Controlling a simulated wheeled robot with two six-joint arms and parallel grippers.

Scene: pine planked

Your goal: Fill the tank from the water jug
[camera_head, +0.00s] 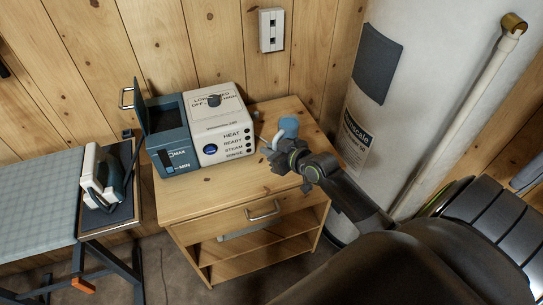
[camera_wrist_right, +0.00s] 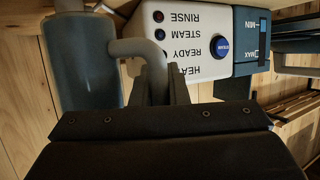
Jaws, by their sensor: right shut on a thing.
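The steam station stands on the wooden cabinet against the wall. Its blue tank (camera_head: 172,160) has MAX and MIN marks on the front, and its dark lid (camera_head: 140,107) stands up open at the left. The tank front also shows at the right of the wrist view (camera_wrist_right: 251,40). My right gripper (camera_head: 282,152) is shut on the grey handle of the water jug (camera_head: 289,124), to the right of the station. In the wrist view the jug (camera_wrist_right: 85,75) looks blue-grey, with its handle between the fingers (camera_wrist_right: 160,88). Its water level is hidden. My left gripper is out of view.
The white station body (camera_head: 215,115) with a dial and labels adjoins the tank. An iron (camera_head: 103,178) rests on the ironing board (camera_head: 40,200) at left. A white water heater (camera_head: 400,50) stands at right. The cabinet top (camera_head: 225,195) is clear in front.

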